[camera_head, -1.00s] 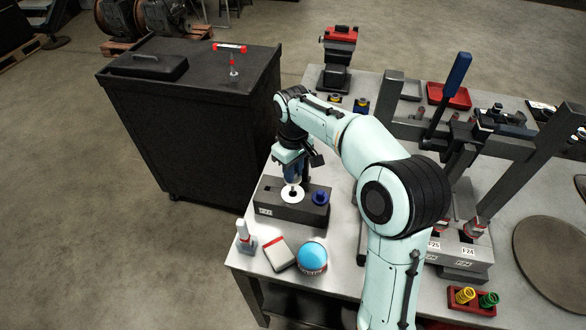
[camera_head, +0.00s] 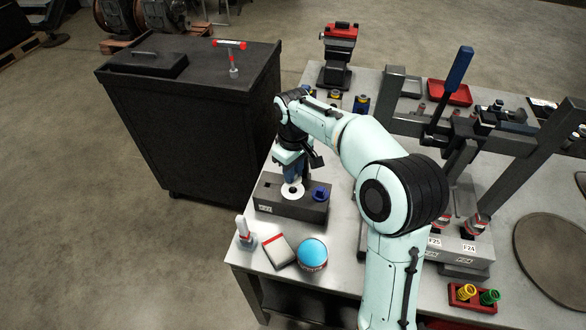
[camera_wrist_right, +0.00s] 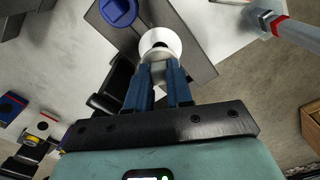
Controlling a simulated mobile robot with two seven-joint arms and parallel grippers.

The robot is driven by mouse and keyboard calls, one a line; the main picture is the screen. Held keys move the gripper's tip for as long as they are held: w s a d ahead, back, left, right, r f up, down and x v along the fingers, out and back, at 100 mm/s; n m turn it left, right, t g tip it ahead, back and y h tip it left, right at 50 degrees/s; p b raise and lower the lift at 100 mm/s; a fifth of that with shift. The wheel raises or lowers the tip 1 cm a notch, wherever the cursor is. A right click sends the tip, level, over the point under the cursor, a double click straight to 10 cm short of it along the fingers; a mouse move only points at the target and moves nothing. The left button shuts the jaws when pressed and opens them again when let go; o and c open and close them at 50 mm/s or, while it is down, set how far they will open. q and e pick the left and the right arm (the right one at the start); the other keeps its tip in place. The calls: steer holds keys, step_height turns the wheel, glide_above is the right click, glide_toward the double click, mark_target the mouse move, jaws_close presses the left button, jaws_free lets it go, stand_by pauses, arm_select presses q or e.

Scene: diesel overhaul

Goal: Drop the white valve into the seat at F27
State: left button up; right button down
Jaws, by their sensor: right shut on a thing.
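My right gripper (camera_head: 293,183) points down over a dark block (camera_head: 304,211) near the table's left edge. The block's front label is too small to read surely. My left gripper is not in view.
A blue round piece (camera_head: 320,194) sits on the same block, close right of the gripper. In front stand a white-and-grey upright piece (camera_head: 243,231), a white-and-red box (camera_head: 278,251) and a blue-topped can (camera_head: 313,254). A dark cabinet (camera_head: 200,130) stands left.

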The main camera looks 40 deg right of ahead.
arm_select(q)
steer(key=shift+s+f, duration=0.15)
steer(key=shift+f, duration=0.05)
arm_select(e)
steer(key=shift+f, duration=0.4)
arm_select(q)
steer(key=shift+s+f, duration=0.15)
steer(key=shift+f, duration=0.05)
arm_select(e)
steer(key=shift+f, duration=0.4)
arm_select(q)
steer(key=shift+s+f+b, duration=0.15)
steer(key=shift+b, duration=0.2)
arm_select(e)
steer(key=shift+f, duration=0.35)
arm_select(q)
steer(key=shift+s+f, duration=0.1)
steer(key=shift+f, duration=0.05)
arm_select(e)
steer(key=shift+f, duration=0.3)
steer(key=shift+f, duration=0.15)
arm_select(q)
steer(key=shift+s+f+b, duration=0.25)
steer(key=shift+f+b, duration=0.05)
steer(key=shift+b, duration=0.05)
arm_select(e)
steer(key=shift+f, duration=0.45)
steer(key=shift+f, duration=0.2)
steer(key=c, duration=0.5)
jaws_free()
